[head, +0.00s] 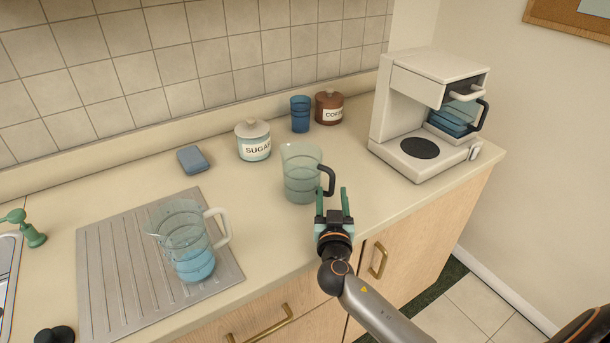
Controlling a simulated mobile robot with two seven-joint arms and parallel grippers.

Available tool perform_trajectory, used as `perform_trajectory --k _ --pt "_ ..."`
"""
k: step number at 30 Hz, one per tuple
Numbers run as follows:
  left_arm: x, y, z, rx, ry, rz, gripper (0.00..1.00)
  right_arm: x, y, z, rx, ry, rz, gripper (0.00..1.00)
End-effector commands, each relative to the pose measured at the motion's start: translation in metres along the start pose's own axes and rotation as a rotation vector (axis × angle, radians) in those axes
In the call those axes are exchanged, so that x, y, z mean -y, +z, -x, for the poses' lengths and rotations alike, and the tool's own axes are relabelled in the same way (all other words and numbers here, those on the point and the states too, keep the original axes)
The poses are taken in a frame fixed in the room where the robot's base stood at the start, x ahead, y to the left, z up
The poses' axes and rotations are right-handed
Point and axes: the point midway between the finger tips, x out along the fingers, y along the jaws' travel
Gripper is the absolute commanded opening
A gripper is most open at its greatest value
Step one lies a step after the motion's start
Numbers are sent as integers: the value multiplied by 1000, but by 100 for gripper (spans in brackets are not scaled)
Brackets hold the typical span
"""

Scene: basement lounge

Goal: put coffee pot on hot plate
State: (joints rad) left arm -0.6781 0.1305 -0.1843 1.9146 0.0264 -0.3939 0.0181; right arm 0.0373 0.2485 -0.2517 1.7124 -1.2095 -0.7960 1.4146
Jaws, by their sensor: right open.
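A clear coffee pot (300,178) with a black handle stands upright on the counter, looking empty. Its handle points right, toward my right gripper (332,194). That gripper is open, with green fingers close to the handle; I cannot tell whether they touch or straddle it. The cream coffee machine (398,95) stands at the right end of the counter. Its round black hot plate (420,148) is bare. A blue-tinted clear container (455,118) with a black handle shows at the machine's right side, partly hidden. My left gripper is not in view.
A clear jug (185,232) with a white handle and blue liquid stands on the ribbed drainboard (115,270). A sugar jar (253,140), blue cup (300,114), coffee jar (329,107) and blue sponge (192,160) sit toward the wall. Counter between pot and machine is clear.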

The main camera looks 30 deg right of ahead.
Motion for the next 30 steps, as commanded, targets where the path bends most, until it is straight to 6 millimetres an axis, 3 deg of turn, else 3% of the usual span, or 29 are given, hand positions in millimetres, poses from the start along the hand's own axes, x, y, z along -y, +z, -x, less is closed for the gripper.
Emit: perform_trajectory --k 2,16,30 --pt "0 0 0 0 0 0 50 0 0 0 0 0 0 53" --pt "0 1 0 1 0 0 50 0 0 0 0 0 1 0" --pt "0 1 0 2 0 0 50 0 0 0 0 0 0 0"
